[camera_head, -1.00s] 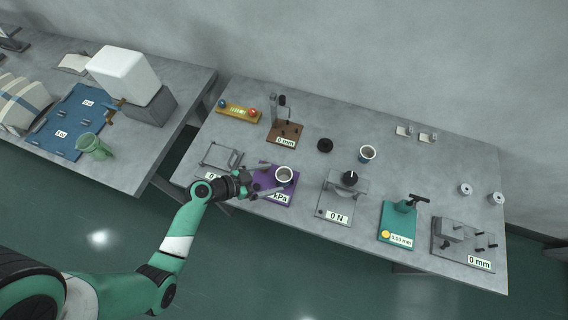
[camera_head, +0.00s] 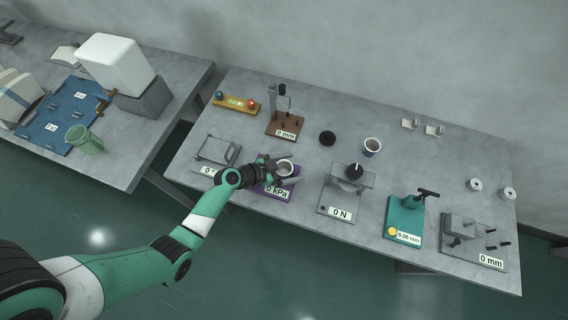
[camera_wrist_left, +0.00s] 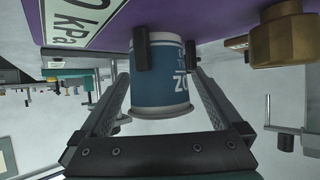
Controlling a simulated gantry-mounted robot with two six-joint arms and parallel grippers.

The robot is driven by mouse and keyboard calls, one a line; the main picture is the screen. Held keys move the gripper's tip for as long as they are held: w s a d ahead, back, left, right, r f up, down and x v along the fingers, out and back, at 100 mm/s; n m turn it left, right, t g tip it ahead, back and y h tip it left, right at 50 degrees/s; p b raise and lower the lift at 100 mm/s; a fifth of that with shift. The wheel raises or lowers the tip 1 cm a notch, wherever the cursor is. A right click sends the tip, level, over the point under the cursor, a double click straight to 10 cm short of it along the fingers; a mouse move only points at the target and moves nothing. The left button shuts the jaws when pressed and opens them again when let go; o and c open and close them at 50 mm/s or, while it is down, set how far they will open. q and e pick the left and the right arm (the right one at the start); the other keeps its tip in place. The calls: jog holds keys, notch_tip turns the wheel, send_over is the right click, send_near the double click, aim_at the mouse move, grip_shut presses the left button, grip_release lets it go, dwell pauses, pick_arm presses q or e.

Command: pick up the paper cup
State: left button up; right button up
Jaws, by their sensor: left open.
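The paper cup (camera_head: 285,166) stands on the purple plate marked kPa (camera_head: 277,196), its open white rim facing up in the head view. My left gripper (camera_head: 281,172) is at the cup, open, with one finger on either side of it. In the left wrist view the cup (camera_wrist_left: 163,90) is blue with white lettering and sits between the two fingers (camera_wrist_left: 165,55). That view appears inverted, with the purple plate at the top. I cannot tell whether the dark finger pads touch the cup. My right gripper is not in view.
A grey wire-framed device (camera_head: 217,151) is left of the purple plate. The 0 N press (camera_head: 345,187) stands close on its right. Open table lies around the second cup.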

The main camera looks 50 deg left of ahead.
pick_arm(q)
jog(key=c, duration=1.4)
